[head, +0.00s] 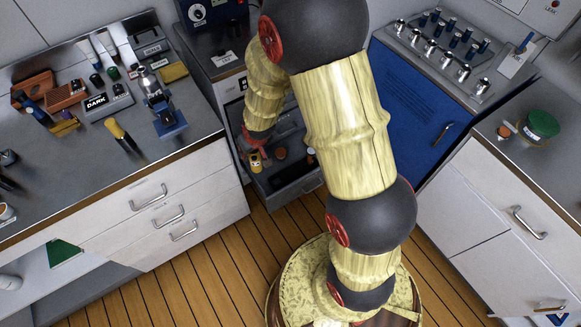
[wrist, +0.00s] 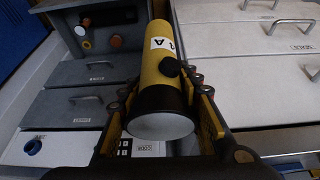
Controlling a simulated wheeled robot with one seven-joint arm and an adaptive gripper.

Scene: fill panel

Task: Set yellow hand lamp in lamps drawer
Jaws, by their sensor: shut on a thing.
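The yellow hand lamp (wrist: 158,72) has a black head with a pale lens, a black side knob and a white letter label. In the wrist view my gripper (wrist: 165,90) is shut on its body, one finger on each side. In the head view the lamp (head: 255,162) is small, at the end of my arm, over the left side of an open drawer (head: 300,189) in the middle cabinet. My arm and gripper partly hide the drawer. I cannot read the drawer's label.
The drawer holds a small reddish-brown thing (head: 281,153). A cluttered workbench (head: 60,180) stands left, with a yellow-handled brush (head: 118,132). A blue cabinet (head: 408,95) and a white drawer unit (head: 500,215) stand right. Wooden floor is free in front.

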